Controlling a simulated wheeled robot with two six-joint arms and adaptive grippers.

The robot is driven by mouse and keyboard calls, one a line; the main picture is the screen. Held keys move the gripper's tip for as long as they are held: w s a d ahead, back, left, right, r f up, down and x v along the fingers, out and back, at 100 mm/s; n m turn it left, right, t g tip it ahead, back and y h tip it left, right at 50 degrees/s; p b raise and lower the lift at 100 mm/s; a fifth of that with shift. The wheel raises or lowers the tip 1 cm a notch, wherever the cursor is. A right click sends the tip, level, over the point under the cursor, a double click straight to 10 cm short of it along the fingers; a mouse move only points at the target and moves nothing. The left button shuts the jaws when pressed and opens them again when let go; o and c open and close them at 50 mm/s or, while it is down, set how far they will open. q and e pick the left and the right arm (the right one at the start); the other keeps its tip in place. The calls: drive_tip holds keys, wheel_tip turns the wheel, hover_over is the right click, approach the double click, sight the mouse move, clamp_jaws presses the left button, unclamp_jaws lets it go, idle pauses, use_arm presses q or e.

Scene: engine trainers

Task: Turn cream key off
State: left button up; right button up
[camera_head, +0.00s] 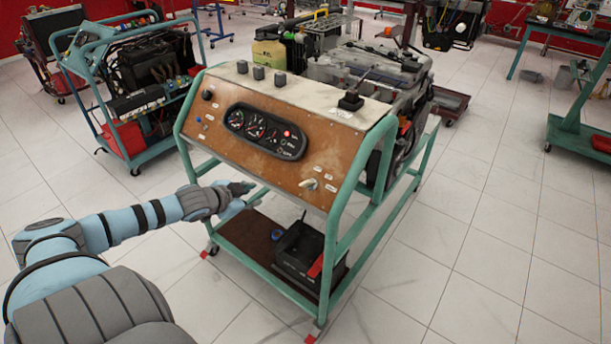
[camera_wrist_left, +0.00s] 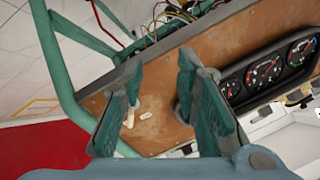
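The cream key (camera_head: 308,184) sits at the lower right of the brown instrument panel (camera_head: 215,125) on the green-framed engine trainer. In the left wrist view the cream key (camera_wrist_left: 130,117) shows beside the inner edge of the left-hand finger; I see no clear grip on it. My left gripper (camera_head: 246,191) is below the panel's lower edge, left of the key in the head view. In the left wrist view the gripper (camera_wrist_left: 158,78) has its two fingers well apart, with bare panel between them. My right gripper is not in view.
A black gauge cluster (camera_head: 265,132) with a red light is mid-panel. A black battery box (camera_head: 298,252) stands on the trainer's lower shelf. Green frame tubes (camera_head: 330,260) border the panel. Another engine trainer (camera_head: 150,75) stands behind left.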

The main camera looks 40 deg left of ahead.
sight(304, 183)
use_arm(q)
drive_tip(key=w+d+r+m+h, duration=0.2)
drive_tip(key=w+d+r+m, duration=0.1)
drive_tip(key=d+r, duration=0.6)
drive_tip(key=b+x, duration=0.7)
drive_tip(key=x, duration=0.6)
drive_tip(key=shift+d+f, duration=0.1)
drive_tip(key=shift+d, duration=0.05)
drive_tip(key=shift+w+f, duration=0.15)
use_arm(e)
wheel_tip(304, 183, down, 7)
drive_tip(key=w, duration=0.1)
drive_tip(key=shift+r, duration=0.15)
use_arm(q)
drive_tip(key=shift+c, duration=0.2)
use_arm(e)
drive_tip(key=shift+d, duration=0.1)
use_arm(q)
clamp_jaws()
